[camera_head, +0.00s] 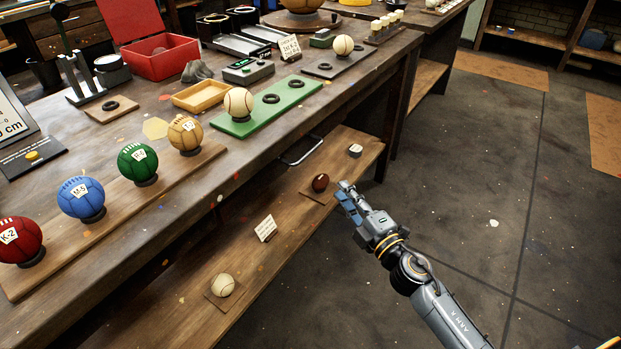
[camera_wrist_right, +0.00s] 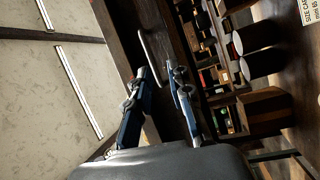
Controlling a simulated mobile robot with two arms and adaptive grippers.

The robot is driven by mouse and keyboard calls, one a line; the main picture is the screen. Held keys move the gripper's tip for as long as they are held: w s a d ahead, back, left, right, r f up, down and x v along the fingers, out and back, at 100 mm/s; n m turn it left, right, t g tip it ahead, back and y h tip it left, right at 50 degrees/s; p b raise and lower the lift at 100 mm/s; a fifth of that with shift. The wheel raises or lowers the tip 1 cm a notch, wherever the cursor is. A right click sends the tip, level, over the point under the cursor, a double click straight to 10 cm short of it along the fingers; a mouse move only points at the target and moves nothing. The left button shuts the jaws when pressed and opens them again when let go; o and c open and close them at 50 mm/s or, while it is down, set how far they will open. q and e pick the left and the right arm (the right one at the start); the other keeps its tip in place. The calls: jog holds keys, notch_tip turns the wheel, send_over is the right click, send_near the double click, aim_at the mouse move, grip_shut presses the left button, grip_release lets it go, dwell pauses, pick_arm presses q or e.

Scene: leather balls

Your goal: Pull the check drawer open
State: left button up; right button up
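My right gripper (camera_head: 346,192) is in front of the bench, near the lower shelf, apart from the handle. In the right wrist view the fingers of my right gripper (camera_wrist_right: 160,82) are spread with nothing between them. The handle (camera_wrist_right: 153,52) shows just beyond the fingertips there. My left gripper is not in view.
A lower shelf (camera_head: 330,155) juts out under the bench with a dark red ball (camera_head: 320,182), a cream ball (camera_head: 222,285) and a card (camera_head: 265,228). Several labelled balls and a green board (camera_head: 268,110) stand on top. The floor to the right is clear.

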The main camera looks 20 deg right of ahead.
aim_at(310, 151)
jog(key=shift+n+t+y, duration=0.3)
jog(key=shift+n+y, duration=0.1)
jog(key=shift+n, duration=0.3)
jog(key=w+a+r, duration=0.1)
jog(key=w, duration=0.1)
jog(key=w+a+r, duration=0.1)
jog(key=w, duration=0.2)
jog(key=w+a+r, duration=0.1)
jog(key=w, duration=0.2)
jog(key=shift+a+r, duration=0.1)
jog(key=shift+r, duration=0.3)
jog(key=x, duration=0.5)
jog(key=shift+f, duration=0.15)
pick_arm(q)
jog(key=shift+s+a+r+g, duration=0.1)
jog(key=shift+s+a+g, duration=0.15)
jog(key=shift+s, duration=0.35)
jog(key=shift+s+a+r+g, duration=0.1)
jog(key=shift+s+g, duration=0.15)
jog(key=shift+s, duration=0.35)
pick_arm(e)
grip_shut()
